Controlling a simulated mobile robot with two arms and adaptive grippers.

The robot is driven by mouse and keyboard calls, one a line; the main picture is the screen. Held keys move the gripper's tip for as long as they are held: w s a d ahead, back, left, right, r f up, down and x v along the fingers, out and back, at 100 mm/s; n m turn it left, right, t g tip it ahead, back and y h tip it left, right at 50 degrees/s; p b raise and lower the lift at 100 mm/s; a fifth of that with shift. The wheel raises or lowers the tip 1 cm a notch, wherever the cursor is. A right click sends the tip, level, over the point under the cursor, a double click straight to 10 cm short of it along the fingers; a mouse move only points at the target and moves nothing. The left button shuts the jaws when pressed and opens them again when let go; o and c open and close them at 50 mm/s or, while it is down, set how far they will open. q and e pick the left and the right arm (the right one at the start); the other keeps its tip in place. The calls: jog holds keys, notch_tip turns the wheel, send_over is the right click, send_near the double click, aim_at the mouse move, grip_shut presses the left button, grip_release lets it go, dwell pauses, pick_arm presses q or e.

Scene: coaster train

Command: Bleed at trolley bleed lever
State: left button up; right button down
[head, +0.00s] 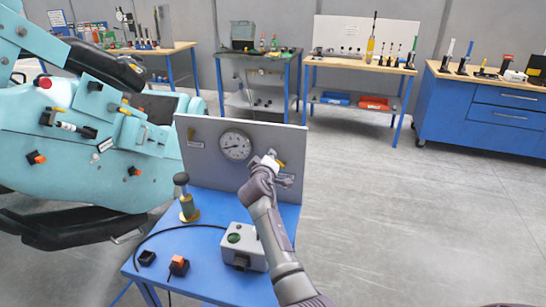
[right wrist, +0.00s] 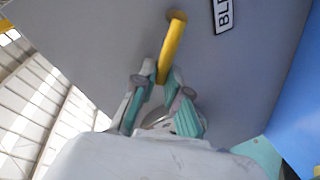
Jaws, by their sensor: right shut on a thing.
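The yellow bleed lever (right wrist: 171,48) stands out from the grey upright panel (head: 205,150) of the blue trolley (head: 160,240). In the right wrist view it runs down between the two fingers of my right gripper (right wrist: 160,95), which is shut on it. In the head view the right gripper (head: 272,160) is at the panel's right side and hides most of the lever. A label starting "BLE" (right wrist: 223,14) is on the panel beside the lever. A round gauge (head: 235,145) is on the panel left of the gripper. My left gripper is not in view.
A grey box with a green button (head: 240,238), a brass cylinder with a black knob (head: 186,200) and small black and orange parts (head: 178,265) stand on the trolley. A teal coaster car (head: 70,150) is close on the left. Workbenches (head: 365,66) line the back; the right floor is clear.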

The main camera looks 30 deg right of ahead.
jog(key=shift+w+a+f+n+g+h, duration=0.2)
jog(key=shift+f+n, duration=0.3)
jog(key=shift+n, duration=0.55)
jog(key=shift+w+a+f+n+g+h, duration=0.15)
jog(key=shift+f+n+g, duration=0.3)
jog(key=shift+n, duration=0.55)
jog(key=shift+w+a+f+n+g+h, duration=0.2)
jog(key=shift+f+n, duration=0.4)
jog(key=shift+n, duration=0.45)
jog(key=shift+d+f, duration=0.1)
jog(key=shift+d, duration=0.05)
jog(key=c, duration=1.2)
grip_release()
jog(key=v, duration=1.2)
